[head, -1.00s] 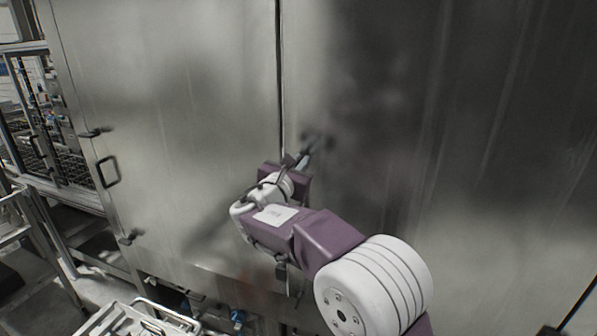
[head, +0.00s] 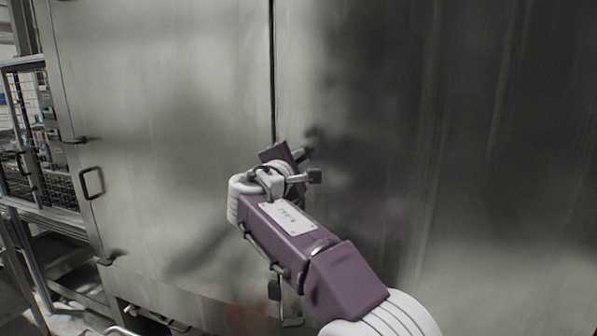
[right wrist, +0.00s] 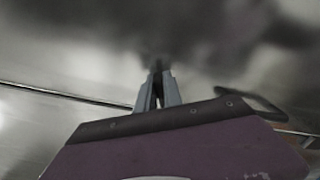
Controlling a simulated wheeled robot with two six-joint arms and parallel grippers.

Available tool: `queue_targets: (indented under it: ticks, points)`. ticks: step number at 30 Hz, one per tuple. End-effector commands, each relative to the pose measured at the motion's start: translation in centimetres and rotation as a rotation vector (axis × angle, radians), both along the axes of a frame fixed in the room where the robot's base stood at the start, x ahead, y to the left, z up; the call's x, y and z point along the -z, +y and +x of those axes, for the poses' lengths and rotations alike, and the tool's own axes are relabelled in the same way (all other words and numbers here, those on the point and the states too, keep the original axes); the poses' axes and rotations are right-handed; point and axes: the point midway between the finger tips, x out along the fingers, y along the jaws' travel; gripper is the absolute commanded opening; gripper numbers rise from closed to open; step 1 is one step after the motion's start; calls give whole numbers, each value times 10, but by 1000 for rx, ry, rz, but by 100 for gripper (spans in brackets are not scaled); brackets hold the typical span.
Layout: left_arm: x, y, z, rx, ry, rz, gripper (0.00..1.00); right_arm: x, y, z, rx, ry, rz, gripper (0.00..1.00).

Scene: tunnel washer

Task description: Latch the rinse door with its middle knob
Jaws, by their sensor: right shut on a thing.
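The rinse door appears to be the large steel panel (head: 420,170) right of the vertical seam; no label shows. My right gripper (head: 302,153) is at this panel's left edge, just right of the seam. In the right wrist view its two grey fingers (right wrist: 157,88) are close together, shut on a small dark piece (right wrist: 157,66) at their tips. This seems to be the middle knob, mostly hidden by the fingers and in shadow, so its angle cannot be told. My left gripper is not in view.
The neighbouring steel door (head: 160,130) on the left has a black handle (head: 92,183), an upper knob (head: 77,140) and a lower knob (head: 110,258) near its left edge. A wire-mesh rack (head: 45,150) stands at far left. The right panel's face is clear.

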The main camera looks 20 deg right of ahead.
Motion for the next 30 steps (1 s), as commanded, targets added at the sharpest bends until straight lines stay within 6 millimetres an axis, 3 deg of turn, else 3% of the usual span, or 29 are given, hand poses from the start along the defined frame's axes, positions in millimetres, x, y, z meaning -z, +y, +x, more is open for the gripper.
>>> queue_targets:
  ticks: [1, 12, 30]
  points:
    - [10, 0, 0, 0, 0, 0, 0, 9, 1, 1, -1, -18, 36, 0]
    - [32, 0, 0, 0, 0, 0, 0, 11, 0, 0, -1, -172, 264, 0]
    - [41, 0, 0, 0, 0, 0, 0, 10, 0, 0, -3, -255, 385, 0]
